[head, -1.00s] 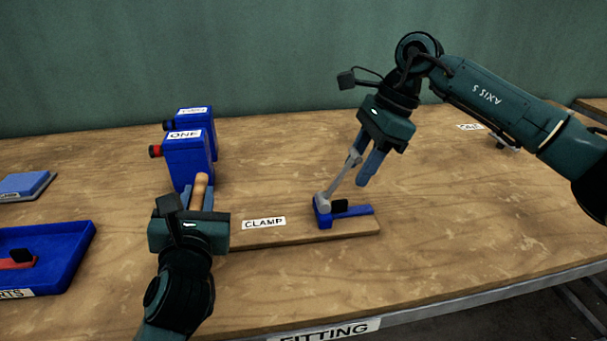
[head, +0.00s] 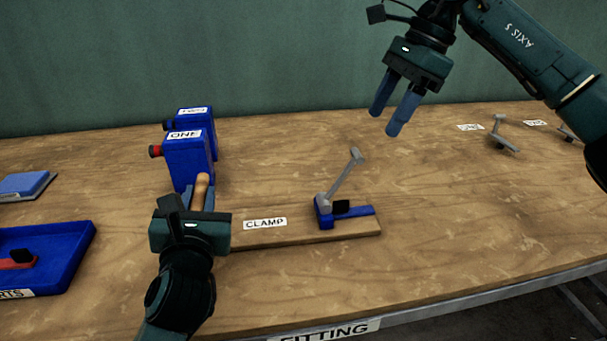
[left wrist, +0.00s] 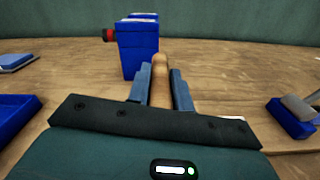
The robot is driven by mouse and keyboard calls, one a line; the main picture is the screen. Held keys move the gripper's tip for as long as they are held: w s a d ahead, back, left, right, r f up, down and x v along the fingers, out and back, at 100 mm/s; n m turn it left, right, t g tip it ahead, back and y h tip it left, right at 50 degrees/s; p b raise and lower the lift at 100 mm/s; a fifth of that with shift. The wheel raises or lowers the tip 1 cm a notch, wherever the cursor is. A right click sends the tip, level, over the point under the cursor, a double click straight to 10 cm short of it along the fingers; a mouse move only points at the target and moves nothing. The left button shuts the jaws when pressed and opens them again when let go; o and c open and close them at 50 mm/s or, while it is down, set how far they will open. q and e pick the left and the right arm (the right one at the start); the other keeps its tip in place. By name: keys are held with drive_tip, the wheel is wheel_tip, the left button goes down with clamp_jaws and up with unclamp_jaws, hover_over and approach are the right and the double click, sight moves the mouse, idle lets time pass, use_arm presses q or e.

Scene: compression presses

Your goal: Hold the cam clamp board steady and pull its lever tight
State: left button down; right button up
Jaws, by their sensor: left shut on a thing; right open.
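The cam clamp board (head: 300,233) is a flat wooden board labelled CLAMP, lying on the table. A blue clamp (head: 349,214) sits at its right end, with a black block on it. The clamp's grey lever (head: 342,180) is tilted, its free end up and to the right. My left gripper (head: 197,197) is shut on the board's upright wooden handle (head: 202,187), also seen in the left wrist view (left wrist: 161,82). My right gripper (head: 393,117) is open and empty, above and to the right of the lever, apart from it.
Two blue boxes, the front one labelled ONE (head: 188,160) with a red button, stand behind my left gripper. A blue tray (head: 75,262) is at the left. Small grey lever pieces (head: 503,137) stand at the far right. The table right of the board is clear.

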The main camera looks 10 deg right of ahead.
drive_tip(key=shift+v, duration=1.05)
use_arm(q)
drive_tip(key=c, duration=1.2)
unclamp_jaws()
drive_tip(key=shift+o, duration=0.2)
